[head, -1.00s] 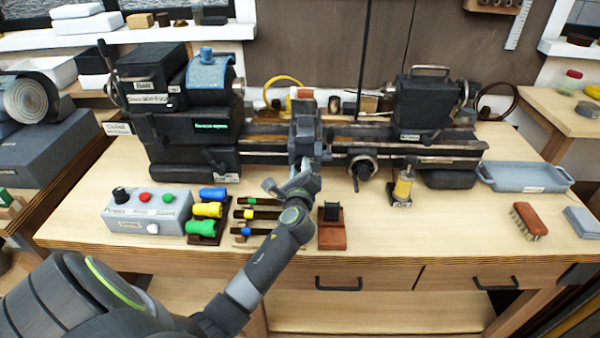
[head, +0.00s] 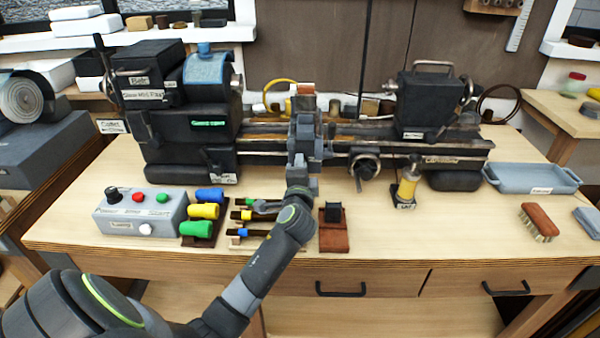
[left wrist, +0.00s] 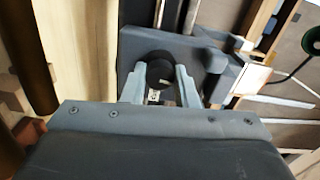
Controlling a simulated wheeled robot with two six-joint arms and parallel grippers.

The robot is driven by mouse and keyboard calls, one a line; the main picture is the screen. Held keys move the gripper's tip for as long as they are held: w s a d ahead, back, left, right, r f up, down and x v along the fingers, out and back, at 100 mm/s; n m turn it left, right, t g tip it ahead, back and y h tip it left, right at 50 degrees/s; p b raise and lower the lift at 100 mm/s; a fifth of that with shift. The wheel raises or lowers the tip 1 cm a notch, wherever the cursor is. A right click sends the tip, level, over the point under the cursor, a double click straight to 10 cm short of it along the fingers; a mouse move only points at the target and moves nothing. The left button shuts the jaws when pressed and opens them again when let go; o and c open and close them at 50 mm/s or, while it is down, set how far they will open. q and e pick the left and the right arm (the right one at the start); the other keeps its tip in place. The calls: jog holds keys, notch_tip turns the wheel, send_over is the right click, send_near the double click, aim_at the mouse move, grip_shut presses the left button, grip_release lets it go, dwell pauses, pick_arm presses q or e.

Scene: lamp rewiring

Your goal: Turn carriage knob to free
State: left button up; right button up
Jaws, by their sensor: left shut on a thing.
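The lathe carriage (head: 305,135) is a grey block on the bed, in the middle of the head view. My left gripper (head: 300,182) reaches its front from below, and its jaws are hard to make out there. In the left wrist view, the dark round carriage knob (left wrist: 158,70) sits between the two grey fingers of my left gripper (left wrist: 160,88), which is shut on it. A small white label shows just below the knob. In the head view the gripper hides the knob. My right gripper is not in view.
A handwheel (head: 364,170) and a yellow oiler (head: 407,184) stand right of the gripper. Coloured-handled tools (head: 200,212), a control box (head: 140,212) and a red-brown block (head: 333,232) lie near my left arm. The bench front right of centre is clear.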

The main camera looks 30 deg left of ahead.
pick_arm(q)
jog(key=shift+n+b, duration=0.35)
jog(key=shift+n, duration=0.55)
jog(key=o, duration=1)
